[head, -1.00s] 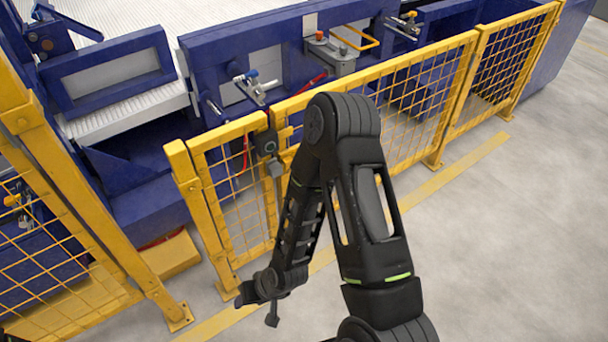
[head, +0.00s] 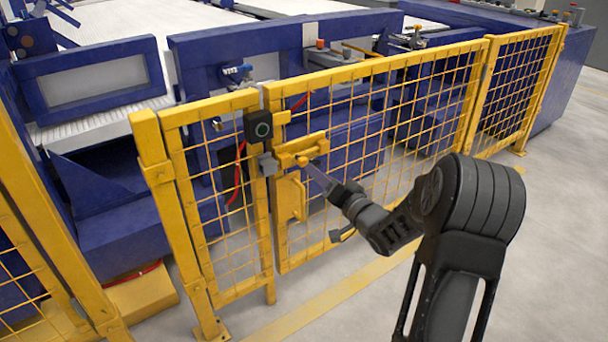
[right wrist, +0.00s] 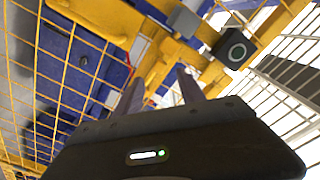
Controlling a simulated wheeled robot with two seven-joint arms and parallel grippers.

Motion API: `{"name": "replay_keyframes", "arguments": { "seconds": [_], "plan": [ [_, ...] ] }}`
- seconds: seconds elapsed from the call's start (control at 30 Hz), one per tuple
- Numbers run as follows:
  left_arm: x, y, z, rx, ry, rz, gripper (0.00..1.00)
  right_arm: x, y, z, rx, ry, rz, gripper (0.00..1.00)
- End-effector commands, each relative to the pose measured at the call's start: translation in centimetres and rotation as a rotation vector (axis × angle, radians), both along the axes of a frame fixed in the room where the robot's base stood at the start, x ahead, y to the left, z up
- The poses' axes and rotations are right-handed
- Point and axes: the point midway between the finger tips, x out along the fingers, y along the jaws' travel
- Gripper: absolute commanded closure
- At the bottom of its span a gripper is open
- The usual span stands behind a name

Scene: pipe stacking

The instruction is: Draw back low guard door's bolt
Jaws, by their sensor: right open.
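The low yellow mesh guard door (head: 375,75) stands closed beside its narrow fixed panel. Its yellow bolt (head: 300,150) sits on a plate near the door's left upright, with a grey block (head: 267,163) at its left end. My right gripper (head: 314,168) is just right of and below the bolt, pointing at it. In the right wrist view its two fingers (right wrist: 160,82) are apart and empty, with the yellow bolt hardware beyond them. The grey block (right wrist: 184,21) shows above them. Whether a finger touches the bolt I cannot tell. My left gripper is out of view.
A black box with a ring (head: 258,125) is fixed above the bolt. A yellow pull handle (head: 290,199) is below it. Blue machinery (head: 110,75) stands behind the fence. The grey floor (head: 560,200) at the right is clear.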

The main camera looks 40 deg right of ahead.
Motion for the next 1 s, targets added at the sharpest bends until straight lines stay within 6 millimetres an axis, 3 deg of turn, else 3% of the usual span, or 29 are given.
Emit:
{"name": "replay_keyframes", "arguments": {
  "seconds": [0.37, 0.8, 1.0],
  "plan": [
    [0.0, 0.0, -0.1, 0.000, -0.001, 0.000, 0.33, 0.6, 0.1, -0.1, 0.000, 0.003, 0.001, 0.54],
    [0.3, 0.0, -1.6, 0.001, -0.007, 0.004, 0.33, 6.7, -0.3, -0.2, -0.001, 0.002, 0.001, 0.54],
    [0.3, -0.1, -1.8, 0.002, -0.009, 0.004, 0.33, 7.8, -0.5, -0.1, 0.001, 0.003, -0.002, 0.54]
  ]
}}
